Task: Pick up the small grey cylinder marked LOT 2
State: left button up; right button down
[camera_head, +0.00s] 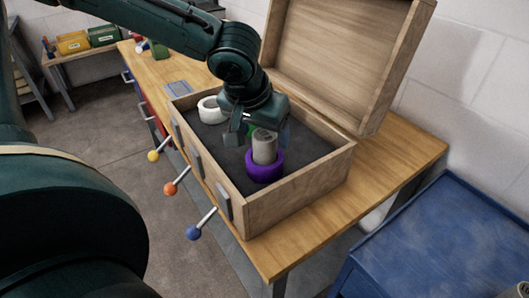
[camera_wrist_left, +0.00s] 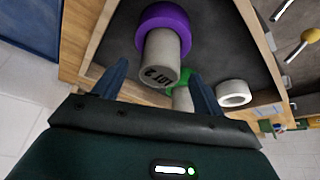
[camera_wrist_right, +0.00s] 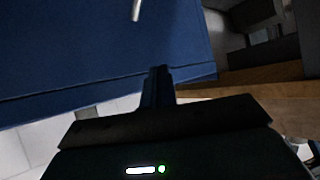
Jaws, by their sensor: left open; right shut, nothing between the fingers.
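The small grey cylinder (camera_head: 264,150) stands in a purple ring (camera_head: 264,172) inside the open wooden box. In the left wrist view the LOT 2 mark shows on the end of the cylinder (camera_wrist_left: 161,62), and the purple ring (camera_wrist_left: 165,24) surrounds its far end. My left gripper (camera_head: 259,136) is open over the box, close to the cylinder's top. In the left wrist view its two fingers (camera_wrist_left: 159,70) appear on either side of the marked end; contact cannot be told. My right gripper (camera_wrist_right: 160,72) is shut and empty beside a blue surface.
The box (camera_head: 300,185) has its lid (camera_head: 335,65) raised at the back. A white ring (camera_head: 210,110) and a partly hidden green ring (camera_wrist_left: 178,82) with a grey cylinder share the box. Ball-ended levers (camera_head: 194,232) stick out in front. A blue table (camera_head: 440,250) stands at right.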

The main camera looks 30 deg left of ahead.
pick_arm(q)
jog(key=x, duration=0.4)
jog(key=shift+c, duration=0.4)
jog(key=c, duration=1.2)
jog(key=shift+r, duration=0.1)
jog(key=shift+c, duration=0.5)
